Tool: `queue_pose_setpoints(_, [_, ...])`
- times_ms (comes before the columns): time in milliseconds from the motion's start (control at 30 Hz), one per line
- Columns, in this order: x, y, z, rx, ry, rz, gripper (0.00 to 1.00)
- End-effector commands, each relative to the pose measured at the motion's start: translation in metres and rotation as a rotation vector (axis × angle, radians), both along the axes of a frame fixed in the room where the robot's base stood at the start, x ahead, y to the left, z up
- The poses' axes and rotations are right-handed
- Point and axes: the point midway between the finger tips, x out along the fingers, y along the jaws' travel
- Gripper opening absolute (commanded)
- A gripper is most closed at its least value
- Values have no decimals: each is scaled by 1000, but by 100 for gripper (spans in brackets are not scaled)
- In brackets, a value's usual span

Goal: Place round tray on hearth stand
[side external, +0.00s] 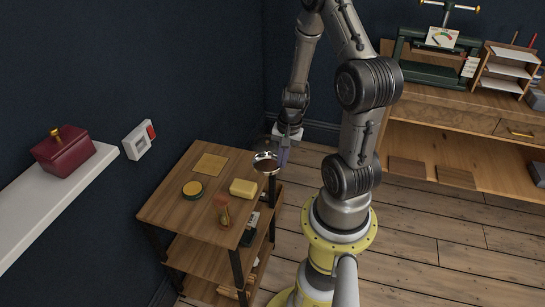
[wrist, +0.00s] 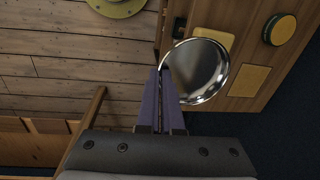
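The round tray (side external: 265,162) is a shiny silver dish. In the side view it is at the back right corner of a wooden shelf stand's top (side external: 165,210); in the wrist view the tray (wrist: 205,70) is right of my fingertips. My gripper (side external: 284,153) points down beside the tray. In the wrist view my gripper's purple fingers (wrist: 161,75) are nearly together with the tray's rim between them. The tray appears held above the top, though the gap beneath it is hard to judge. I cannot tell whether this shelf stand is the hearth stand.
The top carries a tan square (side external: 210,165), a yellow-and-green disc (side external: 192,189), a yellow block (side external: 243,188) and a small brown-handled item (side external: 223,210). A white wall shelf (side external: 60,205) holds a red box (side external: 63,150). A wooden workbench (side external: 450,105) stands at the back right.

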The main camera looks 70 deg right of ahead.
Motion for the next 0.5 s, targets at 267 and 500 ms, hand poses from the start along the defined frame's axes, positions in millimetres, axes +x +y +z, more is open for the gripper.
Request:
queue_pose_setpoints(267, [11, -8, 8, 19, -6, -155, 0])
queue_pose_setpoints(500, [89, -17, 12, 10, -7, -179, 0])
